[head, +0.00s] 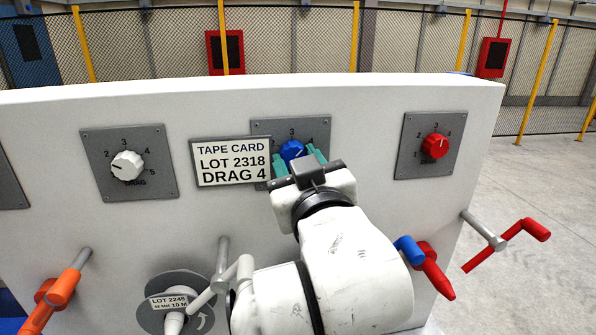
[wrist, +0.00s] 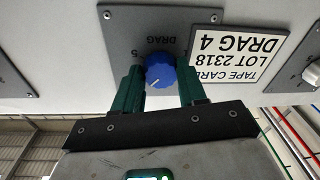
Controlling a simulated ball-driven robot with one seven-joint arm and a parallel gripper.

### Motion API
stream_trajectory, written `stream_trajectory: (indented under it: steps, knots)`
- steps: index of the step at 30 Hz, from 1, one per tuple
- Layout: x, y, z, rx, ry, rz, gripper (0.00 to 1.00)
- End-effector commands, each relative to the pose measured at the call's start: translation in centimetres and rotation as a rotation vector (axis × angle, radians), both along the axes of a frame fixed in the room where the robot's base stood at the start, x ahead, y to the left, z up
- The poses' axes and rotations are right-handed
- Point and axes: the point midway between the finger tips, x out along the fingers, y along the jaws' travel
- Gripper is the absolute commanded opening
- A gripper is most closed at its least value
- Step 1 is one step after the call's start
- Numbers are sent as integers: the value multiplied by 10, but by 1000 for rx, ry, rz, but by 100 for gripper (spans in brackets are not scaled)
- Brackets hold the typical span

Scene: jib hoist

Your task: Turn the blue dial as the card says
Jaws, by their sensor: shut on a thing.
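The blue dial (head: 292,150) sits on a grey plate marked DRAG, with 3 and 4 visible on its scale. Its white pointer line points up and right in the head view, roughly toward the 4. The wrist view sees the dial (wrist: 160,70) upside down. My gripper (head: 299,160) has its green fingers on either side of the dial, shut on it. The fingers also show in the wrist view (wrist: 161,82). The card (head: 231,162) reads TAPE CARD, LOT 2318, DRAG 4 and overlaps the plate's left edge. My gripper hides the lower plate.
A white dial (head: 127,166) is on the left and a red dial (head: 435,146) on the right, on the same white panel (head: 350,97). Below are an orange-handled crank (head: 55,298), a reel labelled LOT 2245 (head: 168,301) and a red-handled crank (head: 510,238).

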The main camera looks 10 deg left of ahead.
Motion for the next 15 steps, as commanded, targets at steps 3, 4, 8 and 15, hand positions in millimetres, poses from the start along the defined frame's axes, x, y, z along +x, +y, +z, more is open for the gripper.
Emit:
stream_trajectory:
  steps: [3,4,8,15]
  knots:
    - [0,1,-3,84,27,1,11]
    - [0,1,-3,104,31,1,11]
    - [0,1,-3,176,54,2,11]
    - [0,2,-3,256,78,1,11]
